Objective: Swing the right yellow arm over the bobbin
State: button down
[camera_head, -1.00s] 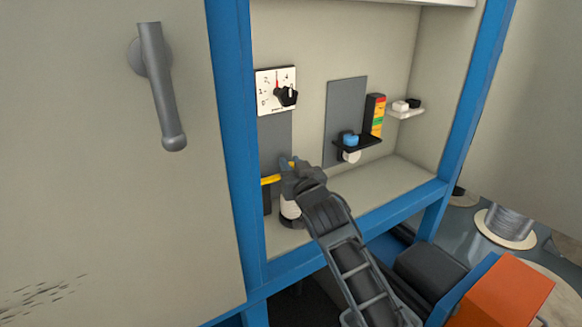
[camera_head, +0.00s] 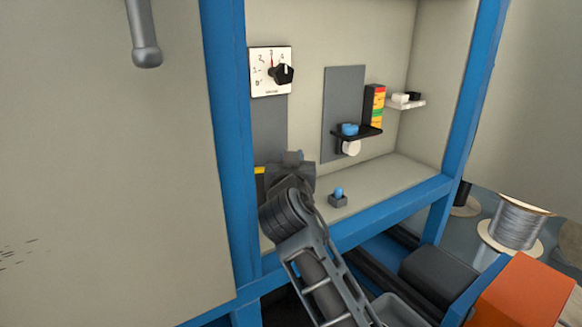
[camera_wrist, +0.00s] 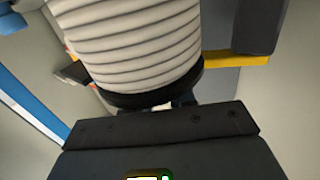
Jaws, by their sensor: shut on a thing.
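My gripper (camera_head: 291,160) is at the left of the blue-framed bay, in front of a grey plate. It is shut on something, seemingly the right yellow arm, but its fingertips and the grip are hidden. The bobbin (camera_wrist: 135,45), white and ribbed with a black rim, fills the upper middle of the wrist view, close to my gripper. It is hidden in the head view. A yellow bar (camera_wrist: 222,60), seemingly the left arm, runs from behind the bobbin to a dark post (camera_wrist: 260,25). Its end (camera_head: 259,170) shows left of my gripper.
A small grey block with a blue knob (camera_head: 338,196) stands on the bay floor right of my gripper. A dial (camera_head: 271,72) is above. A black shelf (camera_head: 358,132) and coloured stack (camera_head: 375,105) are further right. The blue frame (camera_head: 228,130) stands close on the left.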

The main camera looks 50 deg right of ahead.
jog(key=shift+a+r, duration=0.15)
jog(key=shift+r, duration=0.3)
jog(key=c, duration=1.2)
grip_release()
jog(key=shift+o, duration=1)
jog(key=shift+f, duration=0.2)
jog(key=v, duration=0.7)
jog(key=shift+s+a, duration=0.3)
jog(key=shift+o, duration=0.3)
